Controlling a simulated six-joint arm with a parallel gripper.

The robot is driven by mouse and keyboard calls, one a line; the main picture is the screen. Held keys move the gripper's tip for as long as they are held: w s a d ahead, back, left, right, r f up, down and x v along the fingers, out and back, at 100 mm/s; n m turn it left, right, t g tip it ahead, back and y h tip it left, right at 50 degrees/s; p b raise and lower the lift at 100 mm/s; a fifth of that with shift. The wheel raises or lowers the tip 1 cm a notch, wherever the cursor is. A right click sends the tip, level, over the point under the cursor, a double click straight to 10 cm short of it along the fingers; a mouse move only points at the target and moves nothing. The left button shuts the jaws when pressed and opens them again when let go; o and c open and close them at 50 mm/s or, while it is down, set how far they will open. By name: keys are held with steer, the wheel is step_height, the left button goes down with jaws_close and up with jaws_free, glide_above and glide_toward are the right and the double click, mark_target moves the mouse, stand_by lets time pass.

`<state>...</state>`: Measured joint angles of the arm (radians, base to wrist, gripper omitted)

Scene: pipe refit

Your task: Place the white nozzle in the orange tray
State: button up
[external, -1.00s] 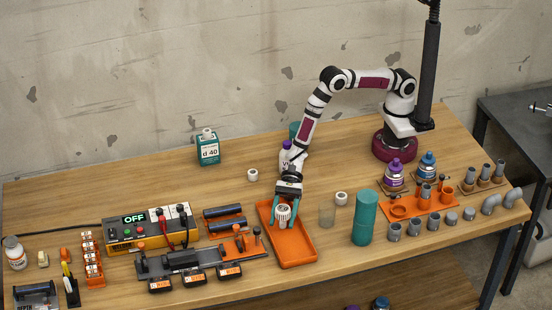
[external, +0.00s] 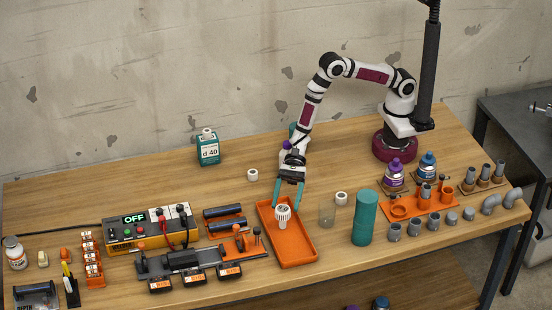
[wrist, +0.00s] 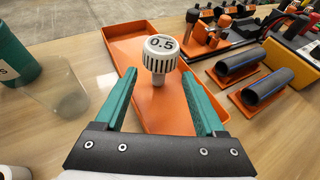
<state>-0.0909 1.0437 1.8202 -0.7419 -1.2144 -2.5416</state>
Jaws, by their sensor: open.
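The white nozzle (external: 283,213), a ribbed cap marked 0.5 with a narrow stem, stands upright in the orange tray (external: 294,251). In the wrist view the nozzle (wrist: 161,56) stands beyond my fingertips, stem down, inside the tray (wrist: 122,40). My gripper (external: 289,196) is open, with its two teal fingers apart, above and behind the nozzle. In the wrist view the open gripper (wrist: 168,90) holds nothing, and the fingers look clear of the nozzle.
A clear cup (external: 327,214) and a tall teal cylinder (external: 365,218) stand right of the tray. A black clamp fixture on an orange base (external: 240,243) and dark pipes (external: 225,225) lie to its left. White rings (external: 252,175) sit on the table.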

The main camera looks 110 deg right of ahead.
steer(key=v, duration=0.6)
steer(key=shift+d+r, duration=0.1)
steer(key=d+r+m+t+h, duration=0.1)
steer(key=d+r+m+h, duration=0.6)
steer(key=m, duration=0.5)
steer(key=d+r+m+t+h, duration=0.1)
steer(key=d+r+m+h, duration=0.25)
steer(key=d+m, duration=0.7)
steer(key=s+d+r+m+g+h, duration=0.25)
steer(key=s+m+g, duration=0.25)
steer(key=s+m, duration=1.3)
steer(key=s+a+r+m+g+y, duration=0.1)
steer(key=s+a+m+g, duration=0.1)
steer(key=s+m, duration=0.4)
steer(key=s+a+r+m+g+y, duration=0.1)
steer(key=s+a+m+g+y, duration=0.1)
steer(key=s+a+m, duration=0.3)
steer(key=s+m, duration=0.2)
steer(key=s, duration=0.1)
steer(key=shift+s+r, duration=0.3)
